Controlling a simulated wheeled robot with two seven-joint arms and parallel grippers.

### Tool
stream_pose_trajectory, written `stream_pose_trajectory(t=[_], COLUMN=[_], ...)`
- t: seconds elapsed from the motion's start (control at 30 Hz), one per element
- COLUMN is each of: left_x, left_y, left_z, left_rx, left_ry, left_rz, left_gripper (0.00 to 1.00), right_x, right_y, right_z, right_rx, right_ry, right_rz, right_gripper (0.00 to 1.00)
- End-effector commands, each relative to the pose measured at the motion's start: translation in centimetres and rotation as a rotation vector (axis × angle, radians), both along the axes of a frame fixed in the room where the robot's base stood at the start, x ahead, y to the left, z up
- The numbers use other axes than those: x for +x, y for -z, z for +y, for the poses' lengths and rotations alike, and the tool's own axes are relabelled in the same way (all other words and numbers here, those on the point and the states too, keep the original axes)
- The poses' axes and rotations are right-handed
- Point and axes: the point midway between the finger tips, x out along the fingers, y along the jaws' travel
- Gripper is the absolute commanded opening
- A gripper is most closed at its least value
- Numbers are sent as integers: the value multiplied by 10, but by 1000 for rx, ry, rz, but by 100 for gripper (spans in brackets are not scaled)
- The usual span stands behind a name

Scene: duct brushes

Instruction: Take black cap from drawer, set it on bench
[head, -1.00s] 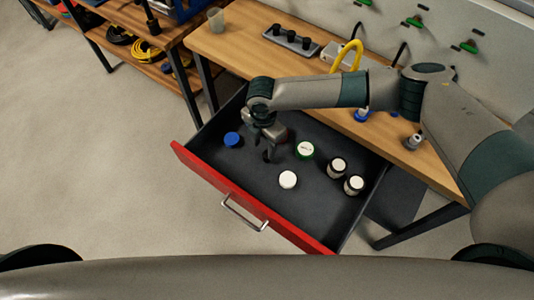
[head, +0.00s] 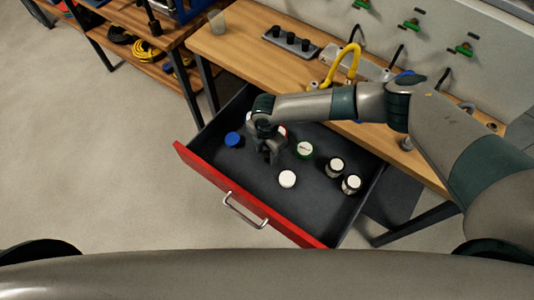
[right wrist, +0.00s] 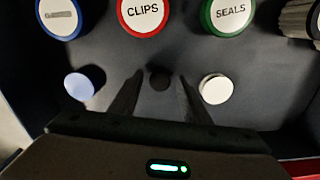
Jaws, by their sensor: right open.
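In the right wrist view the black cap (right wrist: 160,80) is a small dark disc on the dark drawer floor, hard to make out. My right gripper (right wrist: 160,88) is open, with one finger to each side of the cap in that view; I cannot tell how far above it the tips are. In the head view the right gripper (head: 268,158) points down into the open red-fronted drawer (head: 205,172) and hides the cap. The wooden bench (head: 235,45) stands behind the drawer. My left gripper is not in view.
A blue cap (right wrist: 84,82) and a white cap (right wrist: 215,88) lie to either side. Jars with blue (right wrist: 62,16), red (right wrist: 143,14) and green lids (right wrist: 228,14) stand beyond. Dark jars (head: 335,167) stand at the drawer's right. A black-pegged rack (head: 290,40) and yellow hook (head: 348,62) occupy the bench.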

Motion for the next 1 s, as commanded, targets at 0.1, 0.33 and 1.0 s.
stream_pose_trajectory(t=[0.1, 0.33, 1.0], left_x=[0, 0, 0], left_y=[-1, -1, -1], left_z=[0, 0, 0], left_rx=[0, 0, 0], left_ry=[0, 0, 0], left_rz=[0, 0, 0], left_gripper=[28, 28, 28], right_x=[0, 0, 0], right_y=[4, 4, 4], right_z=[0, 0, 0], right_rx=[1, 1, 1], right_ry=[-1, -1, 0], right_rz=[-1, -1, -1], right_gripper=[43, 43, 3])
